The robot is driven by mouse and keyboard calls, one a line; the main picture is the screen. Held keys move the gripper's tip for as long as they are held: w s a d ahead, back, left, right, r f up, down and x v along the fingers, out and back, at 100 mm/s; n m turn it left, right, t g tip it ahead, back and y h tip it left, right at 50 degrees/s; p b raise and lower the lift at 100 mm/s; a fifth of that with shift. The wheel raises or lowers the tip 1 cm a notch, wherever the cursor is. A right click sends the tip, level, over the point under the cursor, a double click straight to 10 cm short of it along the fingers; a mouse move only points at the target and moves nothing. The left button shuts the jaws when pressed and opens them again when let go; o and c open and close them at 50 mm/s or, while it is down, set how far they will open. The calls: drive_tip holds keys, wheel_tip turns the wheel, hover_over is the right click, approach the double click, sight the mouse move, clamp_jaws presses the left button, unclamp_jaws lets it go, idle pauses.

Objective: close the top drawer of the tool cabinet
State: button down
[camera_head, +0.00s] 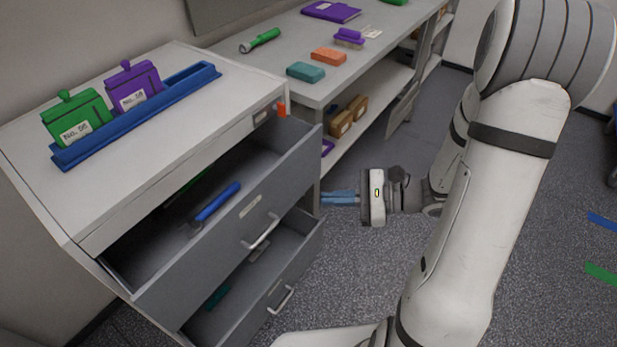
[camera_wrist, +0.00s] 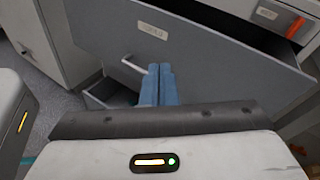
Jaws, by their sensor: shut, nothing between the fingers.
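The tool cabinet (camera_head: 115,195) stands at the left in the head view, with its top drawer (camera_head: 215,262) pulled out. The top drawer has a grey front with a label and a bar handle (camera_head: 262,232); a blue-handled tool (camera_head: 216,202) lies inside. My gripper (camera_head: 325,197) is shut and empty, to the right of the drawer front near its far end. In the wrist view my blue fingers (camera_wrist: 158,84) are together and point at the drawer front (camera_wrist: 190,50), just right of the handle (camera_wrist: 133,66). I cannot tell whether they touch it.
A lower drawer (camera_head: 283,287) is also open beneath. A blue rack (camera_head: 140,118) with green and purple pouches sits on the cabinet top. A workbench (camera_head: 290,68) with small items stands behind. Grey floor (camera_head: 345,255) is open in front of the drawers.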

drive_tip(key=w+d+f+m+t+h+b, duration=0.1)
drive_tip(key=w+d+f+m+t+b, duration=0.15)
drive_tip(key=f+m+t, duration=0.2)
drive_tip(key=w+d+f+m+t+b, duration=0.1)
drive_tip(key=w+d+f+m+t, duration=0.2)
drive_tip(key=d+f+m+t, duration=0.15)
drive_tip(key=g, duration=0.1)
approach(301, 174)
drive_tip(key=x, duration=0.6)
drive_tip(key=shift+w+a+r+p, duration=0.1)
drive_tip(key=shift+w+a+p, duration=0.1)
drive_tip(key=shift+a+p, duration=0.15)
